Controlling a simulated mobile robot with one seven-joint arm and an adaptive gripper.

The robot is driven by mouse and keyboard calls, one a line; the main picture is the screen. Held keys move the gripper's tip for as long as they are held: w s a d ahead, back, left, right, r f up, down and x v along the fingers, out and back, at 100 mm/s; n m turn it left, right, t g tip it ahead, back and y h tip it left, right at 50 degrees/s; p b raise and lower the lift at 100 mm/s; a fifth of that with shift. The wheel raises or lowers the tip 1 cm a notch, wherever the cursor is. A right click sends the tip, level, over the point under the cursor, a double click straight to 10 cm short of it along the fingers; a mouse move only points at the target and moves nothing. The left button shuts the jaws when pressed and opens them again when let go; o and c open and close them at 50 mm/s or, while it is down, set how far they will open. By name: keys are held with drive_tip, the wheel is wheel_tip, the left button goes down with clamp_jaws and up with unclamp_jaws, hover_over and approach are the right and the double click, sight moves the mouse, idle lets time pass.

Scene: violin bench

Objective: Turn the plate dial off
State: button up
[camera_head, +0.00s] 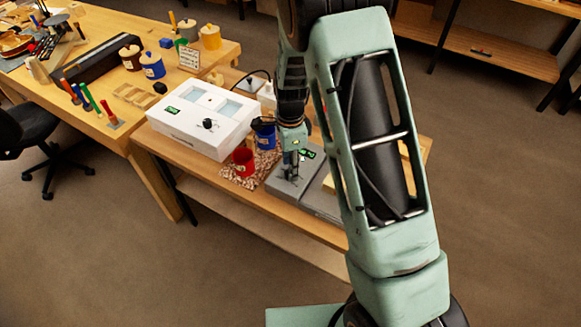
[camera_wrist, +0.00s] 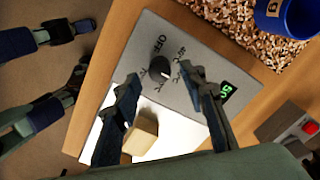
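The grey hot plate (camera_head: 283,185) stands on the wooden bench, beneath my gripper (camera_head: 291,173). In the wrist view the same plate (camera_wrist: 150,35) shows a round black dial (camera_wrist: 160,71). An "OFF" label and temperature marks are printed around the dial, and a green display is lit to its right. A small white mark shows on the dial; the setting it points to is hard to read. My gripper (camera_wrist: 160,79) is open, with one finger on each side of the dial. I cannot tell whether either finger touches it. In the head view my gripper hides the dial.
A pale block (camera_wrist: 142,135) sits on the plate's white top. A red cup (camera_head: 243,161) and a blue cup (camera_head: 264,134) stand on a speckled mat left of the plate. A white box (camera_head: 205,120) lies beyond. A box with a red button (camera_wrist: 308,127) is at right.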

drive_tip(key=shift+f, duration=0.9)
clamp_jaws()
